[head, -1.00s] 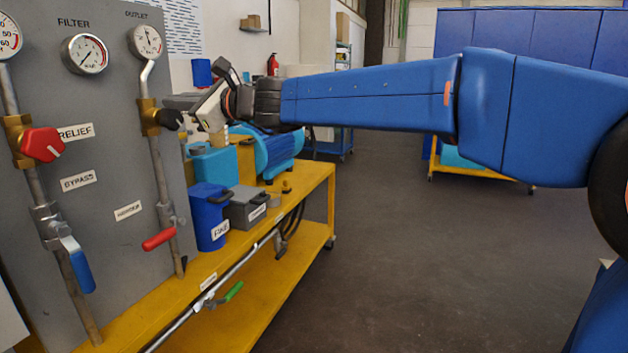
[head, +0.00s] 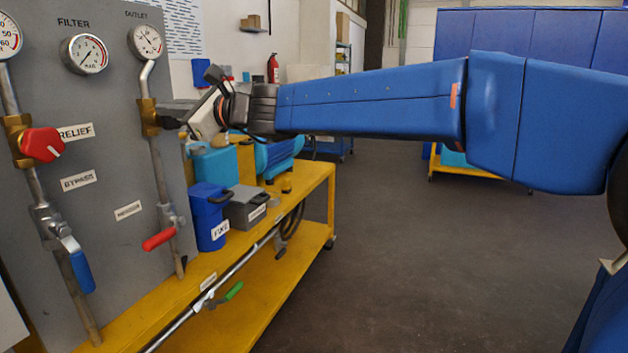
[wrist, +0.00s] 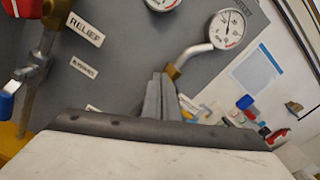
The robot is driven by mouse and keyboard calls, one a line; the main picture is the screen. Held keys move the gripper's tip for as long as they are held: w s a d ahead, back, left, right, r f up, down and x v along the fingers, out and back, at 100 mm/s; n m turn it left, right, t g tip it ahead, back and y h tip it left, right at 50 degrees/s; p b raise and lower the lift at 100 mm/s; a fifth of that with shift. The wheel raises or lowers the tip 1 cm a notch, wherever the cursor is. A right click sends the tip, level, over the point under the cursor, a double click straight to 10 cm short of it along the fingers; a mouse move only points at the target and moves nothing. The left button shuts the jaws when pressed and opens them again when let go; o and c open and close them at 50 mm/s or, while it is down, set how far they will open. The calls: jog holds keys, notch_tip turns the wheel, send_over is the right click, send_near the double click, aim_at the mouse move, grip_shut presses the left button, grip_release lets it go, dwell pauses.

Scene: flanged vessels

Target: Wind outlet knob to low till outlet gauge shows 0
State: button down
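The outlet knob (head: 170,122) is a small dark knob on a brass valve (head: 148,117), on the pipe below the outlet gauge. My gripper (head: 178,123) is at this knob from the right, its fingers close together around it and hiding most of it. In the wrist view my fingers (wrist: 160,98) stand narrow and close together; the knob is hidden behind them. The outlet gauge (head: 146,41) is a white dial with a red arc; it also shows in the wrist view (wrist: 227,29). Its needle points roughly upward; the figures are too small to read.
The red relief knob (head: 42,145), filter gauge (head: 84,54), blue bypass lever (head: 78,266) and red lever (head: 159,239) share the grey panel (head: 105,185). A blue container (head: 209,217) and grey box (head: 245,207) stand on the yellow bench. Open floor lies to the right.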

jog(key=shift+f, duration=0.25)
dwell(0.4)
jog(key=shift+s+a+r, duration=0.1)
jog(key=shift+s, duration=0.1)
jog(key=v, duration=0.6)
jog(key=shift+s, duration=0.15)
dwell(0.4)
jog(key=shift+r, duration=0.2)
jog(key=w+a+r, duration=0.1)
jog(key=w+a, duration=0.3)
jog(key=w, duration=0.1)
jog(key=shift+w+a, duration=0.2)
jog(key=shift+w, duration=0.1)
dwell(0.4)
